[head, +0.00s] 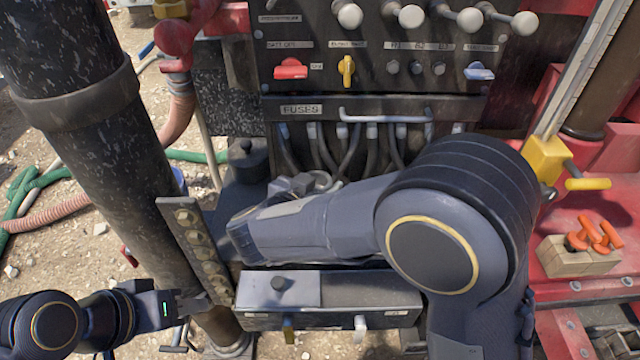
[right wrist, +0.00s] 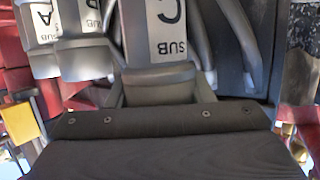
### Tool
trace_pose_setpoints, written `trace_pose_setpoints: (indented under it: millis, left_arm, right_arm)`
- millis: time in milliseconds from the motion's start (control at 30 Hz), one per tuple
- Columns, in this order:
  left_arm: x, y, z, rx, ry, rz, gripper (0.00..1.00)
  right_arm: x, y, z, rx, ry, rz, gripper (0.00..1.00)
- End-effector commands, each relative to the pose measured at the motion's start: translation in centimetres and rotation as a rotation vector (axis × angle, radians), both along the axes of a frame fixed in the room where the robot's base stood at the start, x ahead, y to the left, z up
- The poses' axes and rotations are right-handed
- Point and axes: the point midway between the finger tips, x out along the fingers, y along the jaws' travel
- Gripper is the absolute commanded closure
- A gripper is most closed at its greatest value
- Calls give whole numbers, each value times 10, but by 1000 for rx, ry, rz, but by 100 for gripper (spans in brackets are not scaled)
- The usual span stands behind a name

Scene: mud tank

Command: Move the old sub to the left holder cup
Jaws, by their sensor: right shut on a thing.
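In the right wrist view a grey piece with a "SUB C" label (right wrist: 165,35) stands straight ahead of my right gripper (right wrist: 165,88). The jaws are shut on a grey part at the foot of that label; I cannot tell whether it is the old sub. Two pale pieces with "SUB" labels (right wrist: 80,30) stand to the left, one marked A. In the head view my right forearm crosses the middle and hides most of its jaws. My left gripper (head: 188,304) is at lower left, beside a bolted metal bar (head: 192,240); its jaw gap is unclear. I cannot single out the left holder cup.
A control panel (head: 390,50) with levers and a fuse box with cables (head: 300,109) stand behind. A grey box (head: 370,292) lies below my right forearm. A thick black pipe (head: 85,120) stands at left.

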Motion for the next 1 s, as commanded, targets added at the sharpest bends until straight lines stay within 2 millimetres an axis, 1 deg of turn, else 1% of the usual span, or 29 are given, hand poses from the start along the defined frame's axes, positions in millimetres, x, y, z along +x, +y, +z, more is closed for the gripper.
trace_pose_setpoints:
  millis: [500,1000]
  left_arm:
    - [0,0,-7,0,0,0,64]
    - [0,0,-8,0,0,0,64]
  right_arm:
    - [1,0,-19,-2,-4,1,100]
    - [1,0,-21,-1,-4,1,100]
